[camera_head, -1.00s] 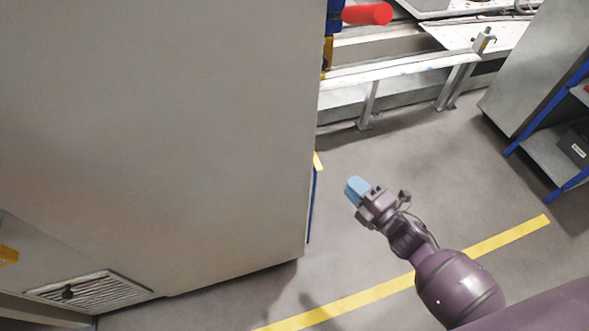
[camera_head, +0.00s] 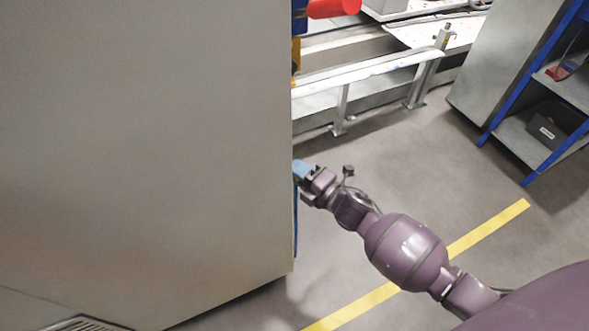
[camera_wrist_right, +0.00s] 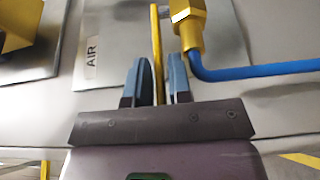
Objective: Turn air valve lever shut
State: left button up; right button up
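In the right wrist view, a thin yellow lever (camera_wrist_right: 157,45) stands upright in front of a grey panel (camera_wrist_right: 110,50) with a label reading AIR (camera_wrist_right: 92,58). My right gripper (camera_wrist_right: 160,75) has its blue fingers apart, one on each side of the lever, and I see a narrow gap on its right side. Whether the left finger touches it I cannot tell. In the head view my right gripper (camera_head: 302,171) is at the edge of a large grey cabinet (camera_head: 150,140), which hides the lever. My left gripper is not in view.
A brass fitting (camera_wrist_right: 187,28) with a blue hose (camera_wrist_right: 255,71) sits close to the right finger. Another yellow part (camera_wrist_right: 18,25) is at the upper left. In the head view, a blue-framed shelf (camera_head: 535,150) stands right, and the floor between is clear.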

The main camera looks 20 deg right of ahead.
jog(key=shift+w+a, duration=0.15)
jog(key=shift+w, duration=0.2)
grip_shut()
